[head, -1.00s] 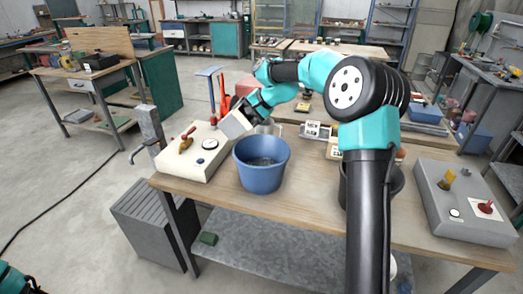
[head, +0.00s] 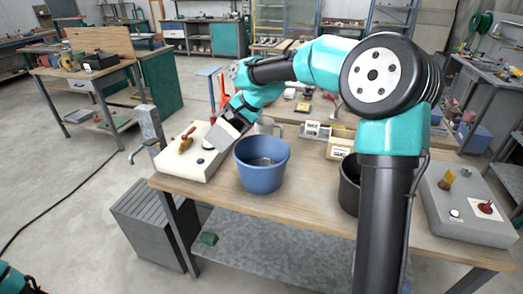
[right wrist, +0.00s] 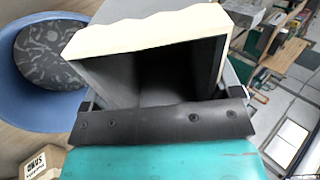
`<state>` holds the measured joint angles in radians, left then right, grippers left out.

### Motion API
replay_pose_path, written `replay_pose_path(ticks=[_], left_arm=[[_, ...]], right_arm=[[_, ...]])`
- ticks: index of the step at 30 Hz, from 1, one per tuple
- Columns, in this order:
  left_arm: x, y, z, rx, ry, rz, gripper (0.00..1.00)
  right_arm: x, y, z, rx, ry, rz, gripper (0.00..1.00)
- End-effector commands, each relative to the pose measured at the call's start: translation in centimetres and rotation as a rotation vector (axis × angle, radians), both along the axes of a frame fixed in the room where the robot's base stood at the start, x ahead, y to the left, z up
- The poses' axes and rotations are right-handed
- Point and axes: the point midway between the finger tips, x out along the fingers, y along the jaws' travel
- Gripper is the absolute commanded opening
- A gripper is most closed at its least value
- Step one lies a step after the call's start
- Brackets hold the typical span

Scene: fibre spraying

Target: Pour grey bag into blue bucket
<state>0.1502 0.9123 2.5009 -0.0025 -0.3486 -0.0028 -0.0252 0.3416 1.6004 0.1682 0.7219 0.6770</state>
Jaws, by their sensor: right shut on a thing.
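The blue bucket (head: 262,165) stands upright on the wooden table, with a dark, mottled surface inside it. It also shows at the left of the right wrist view (right wrist: 22,95). My right gripper (head: 240,112) is shut on the grey bag (head: 222,135), up and to the left of the bucket in the head view. The bag is tilted over the white control box. In the right wrist view the bag's pale edge (right wrist: 150,35) and dark interior show, with the bucket beside it. I see no material leaving the bag. My left gripper is out of view.
A black bucket (head: 349,190) stands to the right, partly behind my arm. A grey control box (head: 465,215) is at the table's right end. The front table edge is clear.

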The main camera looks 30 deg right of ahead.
Motion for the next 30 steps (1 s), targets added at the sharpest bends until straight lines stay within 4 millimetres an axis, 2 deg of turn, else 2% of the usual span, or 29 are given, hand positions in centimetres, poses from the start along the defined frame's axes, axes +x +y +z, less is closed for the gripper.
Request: replay_pose_path(ticks=[5,30], left_arm=[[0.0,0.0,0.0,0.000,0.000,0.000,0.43],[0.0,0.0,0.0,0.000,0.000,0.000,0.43]], right_arm=[[-1.0,1.3,0.4,-0.015,0.013,0.002,0.39],[5.8,-4.5,-0.2,-0.093,0.098,-0.001,0.39]])
